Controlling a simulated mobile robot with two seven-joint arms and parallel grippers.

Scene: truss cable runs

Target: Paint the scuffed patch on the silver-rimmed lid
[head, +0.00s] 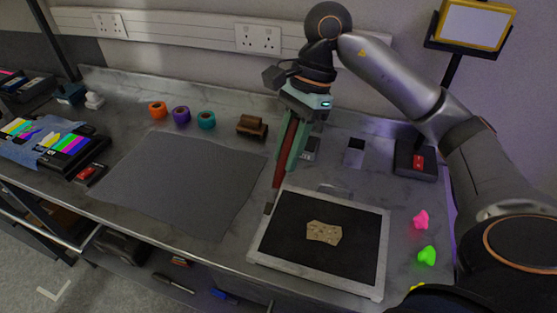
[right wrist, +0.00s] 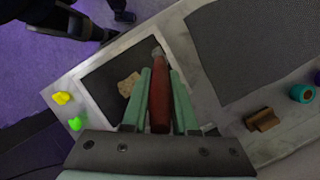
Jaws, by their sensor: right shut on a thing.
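The silver-rimmed lid (head: 376,246) lies flat on the worktop, dark inside a pale metal rim. A tan, rough-edged scuffed patch (head: 323,232) shows near its middle, and also in the right wrist view (right wrist: 129,85). My right gripper (head: 291,148) is shut on a red-handled brush (head: 283,163), which points down. The brush's dark tip (head: 268,208) is by the lid's left rim, left of the patch; I cannot tell if it touches. In the right wrist view the red handle (right wrist: 160,100) sits between the green fingers. My left gripper is not in view.
A grey mat (head: 180,180) lies left of the lid. Tape rolls (head: 181,114) and a brown block (head: 252,127) stand behind it. Pink (head: 421,219) and green (head: 427,255) lumps sit right of the lid. A box with a red switch (head: 416,160) stands at the back right.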

